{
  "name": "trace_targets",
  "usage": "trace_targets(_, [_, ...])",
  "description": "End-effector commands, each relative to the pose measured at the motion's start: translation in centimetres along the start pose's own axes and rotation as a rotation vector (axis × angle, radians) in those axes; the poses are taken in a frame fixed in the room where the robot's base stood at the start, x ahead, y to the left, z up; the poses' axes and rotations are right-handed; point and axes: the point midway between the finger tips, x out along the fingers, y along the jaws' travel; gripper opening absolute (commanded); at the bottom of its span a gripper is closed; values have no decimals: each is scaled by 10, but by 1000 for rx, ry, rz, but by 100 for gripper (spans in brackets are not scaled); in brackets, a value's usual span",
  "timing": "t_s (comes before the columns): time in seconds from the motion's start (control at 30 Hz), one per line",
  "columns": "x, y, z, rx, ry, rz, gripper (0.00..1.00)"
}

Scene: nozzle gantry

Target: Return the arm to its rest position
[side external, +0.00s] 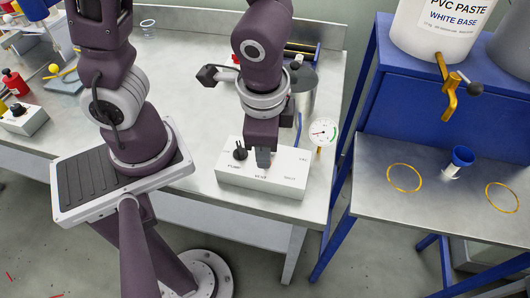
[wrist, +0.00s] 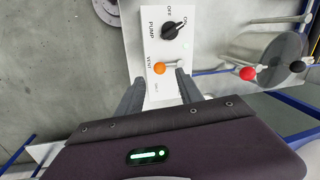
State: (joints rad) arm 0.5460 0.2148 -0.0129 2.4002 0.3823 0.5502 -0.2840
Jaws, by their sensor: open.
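My gripper (side external: 263,162) is low over the white control box (side external: 290,181) on the grey bench. In the wrist view my gripper (wrist: 159,76) has its two dark fingers apart, one on each side of the vent lever with its orange knob (wrist: 159,68). I cannot tell whether a finger touches the lever. The black pump knob (wrist: 173,27) stands beside the lever on the same box; it also shows in the side view (side external: 240,152). In the side view the lever is mostly hidden by my fingers.
A metal pot (side external: 304,92) stands behind my arm, with a pressure gauge (side external: 323,132) at its right. A blue stand at right holds a PVC paste bucket (side external: 420,45), a tap (side external: 449,95) and a blue funnel cup (side external: 462,157). Another small box (side external: 22,121) is at left.

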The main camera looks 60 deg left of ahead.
Motion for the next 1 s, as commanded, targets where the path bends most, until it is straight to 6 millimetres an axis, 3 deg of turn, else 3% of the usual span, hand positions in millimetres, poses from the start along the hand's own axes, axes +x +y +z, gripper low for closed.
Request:
trace_targets(0.1, [-13,0,0,0,2,0,43])
trace_targets(0.43, [-18,-3,1,-15,7,2,43])
trace_targets(0.57, [-56,-31,12,-181,95,12,43])
trace_targets(0.7, [-106,-59,45,-426,240,29,43])
trace_targets(0.83, [-133,-64,72,-573,353,36,43])
trace_targets(1.0, [-145,-61,84,-636,416,36,43])
